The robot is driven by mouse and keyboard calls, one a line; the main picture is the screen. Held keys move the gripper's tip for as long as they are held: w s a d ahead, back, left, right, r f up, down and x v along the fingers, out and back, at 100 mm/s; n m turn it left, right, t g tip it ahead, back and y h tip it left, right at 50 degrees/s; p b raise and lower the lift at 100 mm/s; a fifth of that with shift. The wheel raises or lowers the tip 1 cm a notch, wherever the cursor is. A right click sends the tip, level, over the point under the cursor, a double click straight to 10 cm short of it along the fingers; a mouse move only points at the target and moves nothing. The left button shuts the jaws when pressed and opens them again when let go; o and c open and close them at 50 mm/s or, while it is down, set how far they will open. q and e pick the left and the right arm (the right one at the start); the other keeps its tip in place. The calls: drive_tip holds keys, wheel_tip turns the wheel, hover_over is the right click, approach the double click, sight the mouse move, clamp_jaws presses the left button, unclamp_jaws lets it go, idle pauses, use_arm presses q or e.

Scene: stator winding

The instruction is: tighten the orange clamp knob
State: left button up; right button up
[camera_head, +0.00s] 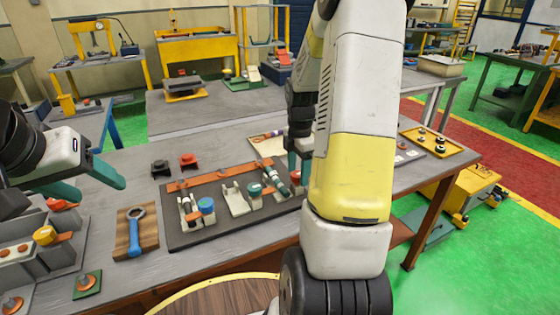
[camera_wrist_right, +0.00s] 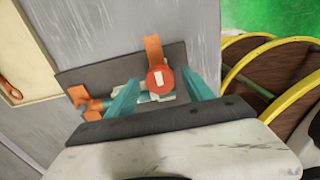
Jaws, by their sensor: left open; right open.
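The round orange-red clamp knob (camera_wrist_right: 160,79) has a pale mark on top and sits beside an orange strip (camera_wrist_right: 153,50) in the right wrist view. My right gripper (camera_wrist_right: 162,90) is open, with one teal finger on each side of the knob; contact cannot be told. In the head view the right arm hides most of this gripper, and a bit of red (camera_head: 294,175) shows by its teal finger. The dark fixture board (camera_head: 180,240) carries grey cradles and cylindrical parts. My left gripper (camera_head: 98,187) is open and empty above the table's left side.
A blue-handled wrench (camera_head: 135,232) lies on a wooden board left of the fixture. A blue-topped part (camera_head: 206,205) stands on the fixture. A black block (camera_head: 160,168) and a red block (camera_head: 188,161) sit behind it. A yellow tray (camera_head: 432,141) stands at the right.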

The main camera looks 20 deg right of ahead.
clamp_jaws()
